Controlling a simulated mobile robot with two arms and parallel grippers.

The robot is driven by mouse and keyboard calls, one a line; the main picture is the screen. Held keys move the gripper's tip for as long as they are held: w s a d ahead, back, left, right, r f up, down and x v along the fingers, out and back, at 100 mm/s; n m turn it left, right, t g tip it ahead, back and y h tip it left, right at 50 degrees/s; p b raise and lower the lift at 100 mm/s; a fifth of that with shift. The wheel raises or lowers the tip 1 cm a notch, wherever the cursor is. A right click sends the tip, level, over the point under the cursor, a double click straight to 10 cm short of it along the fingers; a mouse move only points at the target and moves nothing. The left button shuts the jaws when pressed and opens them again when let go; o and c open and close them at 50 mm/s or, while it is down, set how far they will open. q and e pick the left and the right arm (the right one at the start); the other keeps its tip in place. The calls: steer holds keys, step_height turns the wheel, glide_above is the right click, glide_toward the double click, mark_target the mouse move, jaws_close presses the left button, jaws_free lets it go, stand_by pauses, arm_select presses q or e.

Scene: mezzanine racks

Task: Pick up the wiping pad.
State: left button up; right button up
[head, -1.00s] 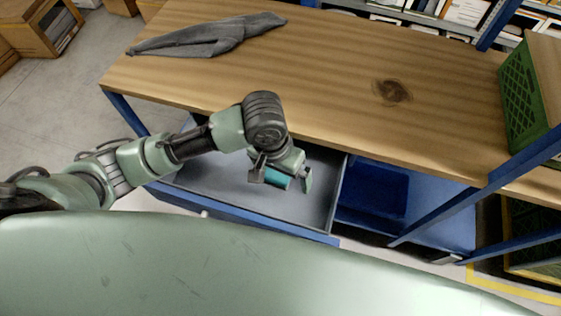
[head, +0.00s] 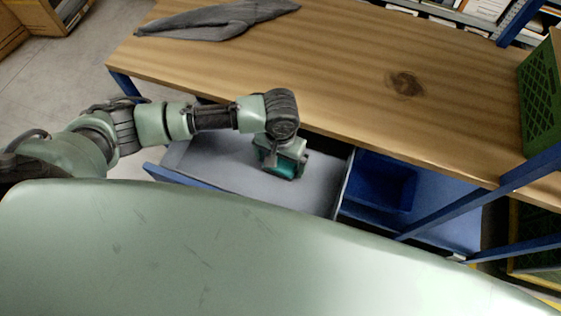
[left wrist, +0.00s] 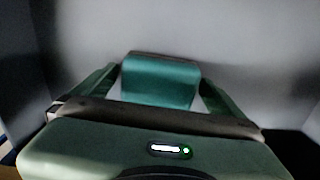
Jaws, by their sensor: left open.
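The wiping pad (head: 284,168) is a teal block with a dark strip along one edge. It is in the open grey drawer (head: 220,158) under the table. In the left wrist view the pad (left wrist: 160,84) lies between the two fingers of my left gripper (left wrist: 160,90), with a narrow gap at each side. My left gripper (head: 283,164) is open and reaches down around the pad; its arm hides part of it. My right gripper is not in view.
The wooden table (head: 330,80) overhangs the back of the drawer. A grey cloth (head: 215,20) lies on the table. A dark blue bin (head: 380,183) stands to the right of the drawer. A green crate (head: 540,105) and blue posts are at the right.

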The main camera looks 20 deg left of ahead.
mark_target(280, 161)
arm_select(q)
steer(key=c, duration=1.3)
steer(key=shift+r, duration=0.15)
step_height(280, 161, up, 20)
